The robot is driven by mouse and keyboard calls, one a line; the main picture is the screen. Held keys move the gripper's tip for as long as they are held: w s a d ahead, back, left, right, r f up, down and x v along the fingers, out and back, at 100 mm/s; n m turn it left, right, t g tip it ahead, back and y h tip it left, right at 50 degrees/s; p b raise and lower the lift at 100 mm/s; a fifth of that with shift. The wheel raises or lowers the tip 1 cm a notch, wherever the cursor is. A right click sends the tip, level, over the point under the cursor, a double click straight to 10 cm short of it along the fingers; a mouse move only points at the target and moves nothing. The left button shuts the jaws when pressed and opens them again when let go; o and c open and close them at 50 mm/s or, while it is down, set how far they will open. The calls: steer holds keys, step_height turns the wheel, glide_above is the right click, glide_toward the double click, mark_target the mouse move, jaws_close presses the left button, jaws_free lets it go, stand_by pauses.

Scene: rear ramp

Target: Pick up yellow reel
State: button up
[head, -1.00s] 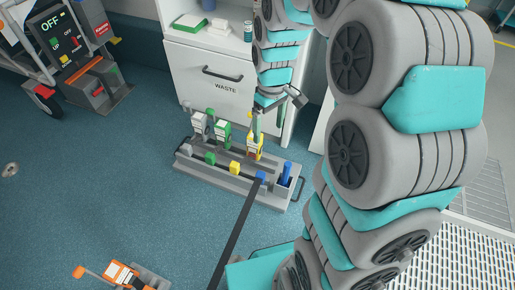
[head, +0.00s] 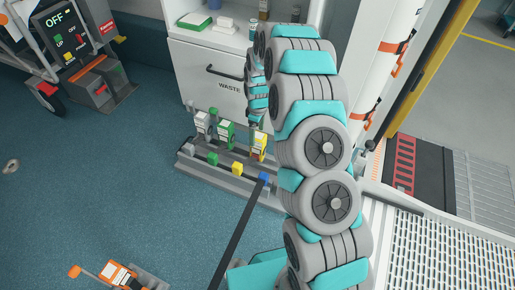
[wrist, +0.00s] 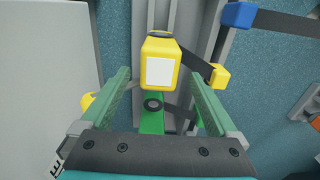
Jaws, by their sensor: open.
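The yellow reel (head: 261,144) stands upright at the right of a row of reels on a grey rack (head: 220,180). In the wrist view the yellow reel (wrist: 160,64), with a white label, sits in the middle, between the tips of my gripper's green fingers. My gripper (wrist: 160,74) is open, with a gap on either side of the reel. A dark strap runs from the reel to a small yellow block (wrist: 219,76). In the head view my arm's links hide part of the rack, and my fingers are hard to make out.
A green reel (head: 226,133) and a grey reel (head: 202,123) stand left of the yellow one. A blue block (head: 264,178) with a long dark strap sits at the rack's front. The WASTE cabinet (head: 222,84) is close behind.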

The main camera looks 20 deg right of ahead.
mark_target(258, 145)
steer(key=shift+s+d+f, duration=0.1)
steer(key=shift+d+f, duration=0.05)
steer(key=shift+f, duration=1.8)
steer(key=shift+s+d+f, duration=0.1)
steer(key=shift+d+f, duration=0.05)
steer(key=shift+f, duration=1.75)
jaws_close()
